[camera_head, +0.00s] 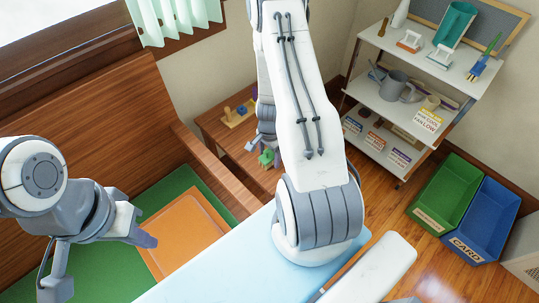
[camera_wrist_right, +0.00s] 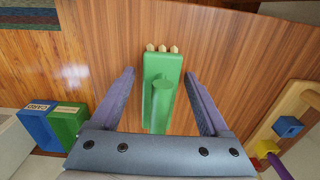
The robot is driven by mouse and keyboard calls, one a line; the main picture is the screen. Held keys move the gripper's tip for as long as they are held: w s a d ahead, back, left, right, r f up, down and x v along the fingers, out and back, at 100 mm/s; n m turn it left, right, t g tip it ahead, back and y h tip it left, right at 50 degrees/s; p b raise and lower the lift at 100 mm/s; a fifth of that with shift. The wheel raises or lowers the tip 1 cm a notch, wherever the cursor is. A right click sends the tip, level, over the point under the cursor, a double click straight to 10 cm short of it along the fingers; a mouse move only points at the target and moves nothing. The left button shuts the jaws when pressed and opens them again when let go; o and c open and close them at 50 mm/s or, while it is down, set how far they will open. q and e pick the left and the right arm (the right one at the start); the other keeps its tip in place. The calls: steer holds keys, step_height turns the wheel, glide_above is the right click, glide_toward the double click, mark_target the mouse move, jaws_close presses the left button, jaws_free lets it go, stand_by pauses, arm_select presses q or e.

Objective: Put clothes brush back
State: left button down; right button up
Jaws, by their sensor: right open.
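A green brush-like object (camera_wrist_right: 150,110), which I take to be the clothes brush, has a raised round green grip and several cream tips at its far end. It lies on the wooden side table (camera_wrist_right: 225,45). In the head view its green part (camera_head: 266,158) shows just below my right gripper (camera_head: 265,135), largely hidden by it. In the right wrist view, my right gripper (camera_wrist_right: 160,75) is open, its two fingers on either side of the brush with gaps. My left gripper (camera_head: 145,240) is over the bench at left; its finger opening cannot be made out.
A wooden toy with coloured pieces (camera_head: 238,114) lies on the side table near the brush. A white shelf unit (camera_head: 440,70) stands at back right. Green (camera_head: 445,197) and blue (camera_head: 485,220) bins are on the floor. An orange mat (camera_head: 185,232) lies on the bench.

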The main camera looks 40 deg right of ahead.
step_height(320, 180, up, 12)
steer(key=p, duration=1.1)
steer(key=shift+s+r, duration=0.1)
steer(key=shift+r, duration=0.05)
steer(key=shift+w+a+r, duration=0.2)
steer(key=shift+a, duration=0.05)
steer(key=w+a+r+n, duration=0.1)
steer(key=a+r+n, duration=1)
steer(key=a+r, duration=0.7)
steer(key=s+a+r+n, duration=0.5)
steer(key=s+n, duration=0.1)
steer(key=s, duration=0.2)
steer(key=s+a+r+n+y, duration=0.1)
steer(key=s+a+r+n, duration=0.4)
steer(key=s, duration=0.4)
steer(key=r+n, duration=0.1)
steer(key=n, duration=0.1)
steer(key=shift+s+a+n, duration=0.2)
steer(key=shift+a+n, duration=0.1)
steer(key=shift+r, duration=0.1)
